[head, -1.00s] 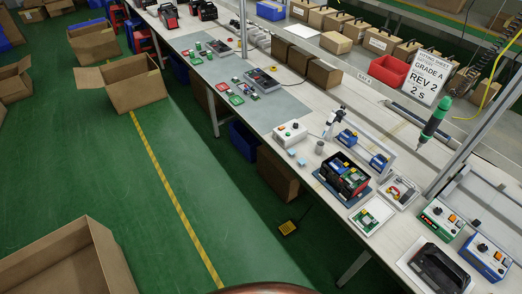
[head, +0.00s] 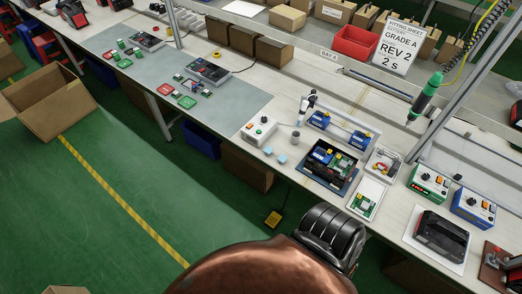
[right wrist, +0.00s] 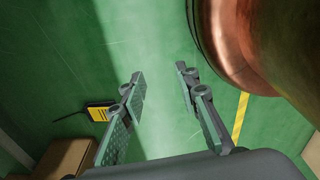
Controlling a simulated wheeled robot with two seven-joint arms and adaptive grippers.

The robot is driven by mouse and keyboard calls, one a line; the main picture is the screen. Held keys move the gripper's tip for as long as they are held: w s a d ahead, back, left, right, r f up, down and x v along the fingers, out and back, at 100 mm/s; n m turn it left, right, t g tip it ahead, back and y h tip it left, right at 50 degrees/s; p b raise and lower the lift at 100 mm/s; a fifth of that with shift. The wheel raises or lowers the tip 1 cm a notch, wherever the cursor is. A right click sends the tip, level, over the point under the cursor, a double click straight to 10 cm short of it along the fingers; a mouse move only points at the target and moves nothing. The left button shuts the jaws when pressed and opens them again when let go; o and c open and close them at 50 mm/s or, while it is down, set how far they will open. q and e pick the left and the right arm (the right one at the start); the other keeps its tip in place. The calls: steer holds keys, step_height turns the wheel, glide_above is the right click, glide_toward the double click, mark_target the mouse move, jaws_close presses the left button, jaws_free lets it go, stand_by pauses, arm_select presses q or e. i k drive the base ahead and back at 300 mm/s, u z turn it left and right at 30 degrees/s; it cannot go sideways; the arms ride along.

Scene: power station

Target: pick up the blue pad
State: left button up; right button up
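Two small light-blue pads, one on the left (head: 268,152) and one on the right (head: 282,160), lie close together on the workbench in the head view. They sit near the bench's front edge, between the white control box (head: 259,130) and the black battery case (head: 327,163). My right gripper (right wrist: 162,92) shows in the right wrist view with its two fingers apart and nothing between them. It is over the green floor, and no pad shows in that view. My left gripper is in neither view.
A small grey cup (head: 295,137) and a white-and-black tool on a stand (head: 306,108) are close behind the pads. A green screwdriver (head: 424,98) hangs over the bench at right. A yellow-and-black pedal (head: 273,218) lies on the floor below.

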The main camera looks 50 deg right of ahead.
mark_target(282, 158)
steer(key=z, duration=0.2)
steer(key=i, duration=0.75)
steer(key=z, duration=1.05)
steer(key=i, duration=0.6)
steer(key=z, duration=0.7)
